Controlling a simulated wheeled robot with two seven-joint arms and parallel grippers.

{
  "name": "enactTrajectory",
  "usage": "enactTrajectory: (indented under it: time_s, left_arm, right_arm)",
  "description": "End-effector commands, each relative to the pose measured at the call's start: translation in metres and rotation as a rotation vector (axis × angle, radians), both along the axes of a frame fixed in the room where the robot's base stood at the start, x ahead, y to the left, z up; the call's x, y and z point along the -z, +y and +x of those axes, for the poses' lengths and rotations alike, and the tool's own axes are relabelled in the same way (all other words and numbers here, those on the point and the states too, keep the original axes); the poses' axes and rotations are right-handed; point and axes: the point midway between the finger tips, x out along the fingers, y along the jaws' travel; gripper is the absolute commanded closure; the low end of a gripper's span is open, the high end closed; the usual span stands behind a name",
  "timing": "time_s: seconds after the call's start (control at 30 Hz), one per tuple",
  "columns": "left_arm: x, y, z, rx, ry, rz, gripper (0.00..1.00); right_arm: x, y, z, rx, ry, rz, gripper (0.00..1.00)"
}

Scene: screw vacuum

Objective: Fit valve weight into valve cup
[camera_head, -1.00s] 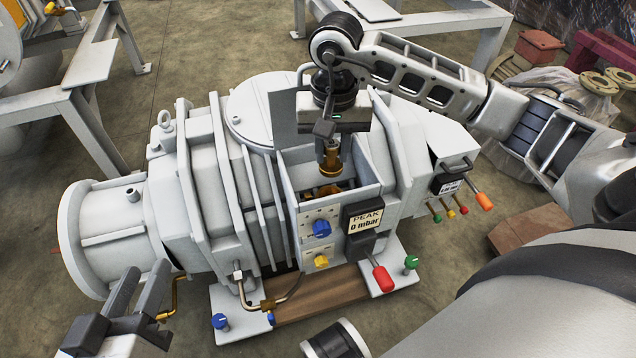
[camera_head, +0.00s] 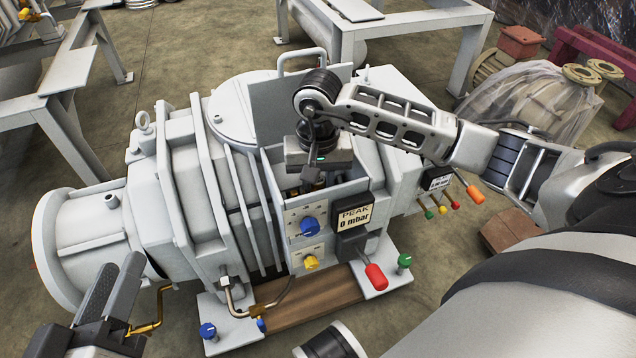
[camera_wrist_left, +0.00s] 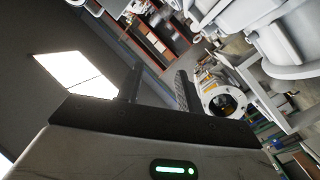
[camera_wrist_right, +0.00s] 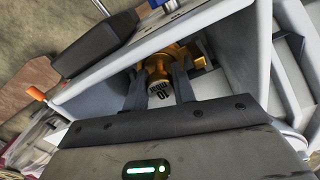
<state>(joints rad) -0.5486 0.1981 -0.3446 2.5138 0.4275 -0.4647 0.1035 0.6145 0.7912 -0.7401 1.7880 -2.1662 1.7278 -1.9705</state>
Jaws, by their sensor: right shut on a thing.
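The brass valve weight (camera_wrist_right: 158,86) with dark markings is between the fingers of my right gripper (camera_wrist_right: 158,74), in the right wrist view. The gripper is shut on it and reaches down into the open box on the machine. More brass (camera_wrist_right: 194,52), which looks like part of the valve cup, shows just beyond the weight; I cannot tell whether the two touch or how deep the weight sits. In the head view my right wrist covers most of the box opening. My left gripper (camera_head: 105,285) is open and empty at the lower left; it also shows in the left wrist view (camera_wrist_left: 160,85).
The grey box walls (camera_wrist_right: 225,50) stand close around my right gripper. A raised lid (camera_head: 283,105) stands behind it. Knobs, a "PEAK 0 mbar" gauge (camera_head: 354,217) and a red-handled lever (camera_head: 376,276) are on the front.

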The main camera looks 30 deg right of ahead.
Motion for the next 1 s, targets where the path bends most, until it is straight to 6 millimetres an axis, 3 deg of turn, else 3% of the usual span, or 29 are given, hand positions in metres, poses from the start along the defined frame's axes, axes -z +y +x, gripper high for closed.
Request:
enactTrajectory:
  time_s: [0.27,0.3,0.37,0.73,1.0]
  left_arm:
    - [0.001,0.001,0.002,-0.010,-0.020,0.010,0.64]
    - [0.000,0.001,0.002,-0.012,-0.028,0.012,0.64]
    - [-0.001,0.001,0.003,-0.010,-0.031,0.013,0.64]
    - [-0.005,0.000,0.004,0.000,-0.025,0.011,0.64]
    - [0.001,0.002,0.001,-0.010,0.020,0.093,0.64]
  right_arm:
    - [0.003,0.000,0.000,-0.001,0.000,0.001,0.98]
    - [0.002,0.000,0.000,-0.001,0.000,0.000,0.69]
    - [0.002,0.000,0.000,-0.001,0.000,0.000,0.52]
    - [-0.003,0.000,0.000,0.000,0.001,0.000,0.52]
    - [-0.055,-0.001,0.001,-0.001,-0.005,-0.002,0.52]
